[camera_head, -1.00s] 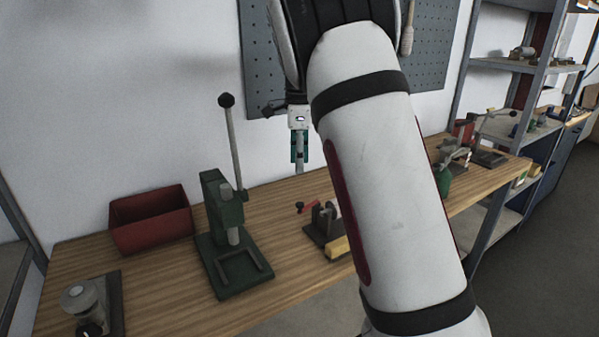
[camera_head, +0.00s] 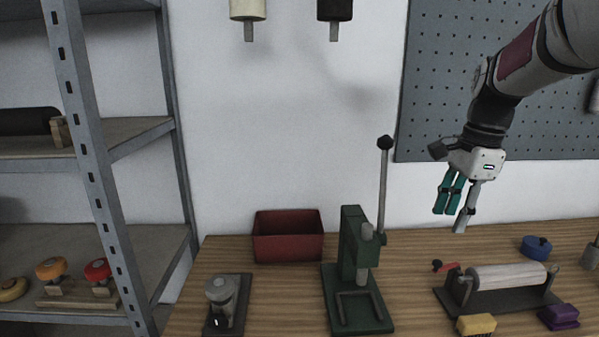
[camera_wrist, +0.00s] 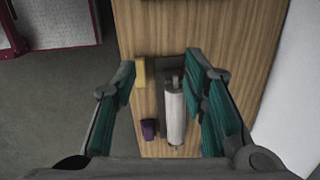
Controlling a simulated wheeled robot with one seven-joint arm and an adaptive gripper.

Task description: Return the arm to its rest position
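My arm comes in from the upper right of the head view. My gripper (camera_head: 453,208) points down and hangs in the air above the wooden workbench (camera_head: 412,262), in front of the lower part of the pegboard. In the wrist view its teal-padded fingers (camera_wrist: 165,85) stand wide apart with nothing between them. Below and beyond them on the bench lie a roller on a dark base (camera_wrist: 175,115), a yellow block (camera_wrist: 141,72) and a purple block (camera_wrist: 149,129). No object is held.
The bench carries a red bin (camera_head: 288,240), a green lever press (camera_head: 357,290), a small grey device (camera_head: 221,300) and a blue round item (camera_head: 537,247). A metal shelf (camera_head: 90,160) stands at the left. The pegboard (camera_head: 440,60) is on the wall behind my arm.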

